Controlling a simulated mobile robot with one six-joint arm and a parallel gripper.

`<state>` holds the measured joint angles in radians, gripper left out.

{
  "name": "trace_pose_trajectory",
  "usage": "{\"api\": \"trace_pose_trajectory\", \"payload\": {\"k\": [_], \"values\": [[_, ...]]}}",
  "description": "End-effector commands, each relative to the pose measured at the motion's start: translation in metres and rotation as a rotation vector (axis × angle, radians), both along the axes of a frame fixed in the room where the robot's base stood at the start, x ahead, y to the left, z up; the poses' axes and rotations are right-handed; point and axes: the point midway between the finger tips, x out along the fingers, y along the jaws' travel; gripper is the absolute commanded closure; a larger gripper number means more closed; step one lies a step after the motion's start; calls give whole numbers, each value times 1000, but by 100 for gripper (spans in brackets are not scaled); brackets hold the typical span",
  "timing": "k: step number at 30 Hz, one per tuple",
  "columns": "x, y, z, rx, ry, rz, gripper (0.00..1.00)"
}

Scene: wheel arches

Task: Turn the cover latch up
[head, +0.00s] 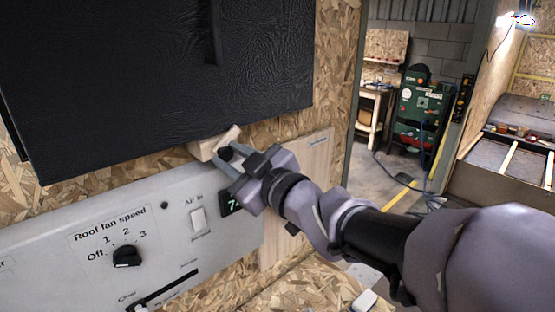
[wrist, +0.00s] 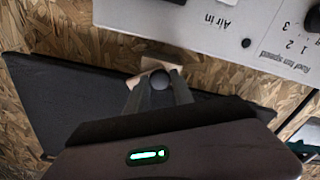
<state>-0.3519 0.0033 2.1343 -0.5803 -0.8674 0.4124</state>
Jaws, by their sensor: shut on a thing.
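The cover latch (head: 203,149) is a small pale wooden block at the lower edge of the large black cover (head: 150,90) in the head view. It is tilted, with its right end higher. A dark round knob (head: 225,154) sits on its face. My gripper (head: 227,160) reaches in from the right and is shut on the latch by this knob. In the wrist view, the two fingers of my gripper (wrist: 158,84) stand either side of the knob (wrist: 160,79), with the pale latch (wrist: 150,64) behind. The fingers hide part of the latch.
Below the cover is a grey panel (head: 75,262) with a fan speed dial (head: 127,256), an Air in switch (head: 198,220) and a partly covered display (head: 231,203). Chipboard surrounds them. A green machine (head: 418,110) stands on open floor at the back right.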

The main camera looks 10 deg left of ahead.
Motion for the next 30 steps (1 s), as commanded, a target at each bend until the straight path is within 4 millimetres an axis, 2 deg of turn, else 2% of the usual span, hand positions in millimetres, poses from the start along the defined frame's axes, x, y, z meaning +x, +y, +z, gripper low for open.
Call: {"api": "trace_pose_trajectory", "payload": {"k": [1,18,30], "values": [[0,0,-5,-26,-32,0,100],[0,0,-3,-373,-439,-1,100],[0,0,-2,-553,-647,0,100]]}}
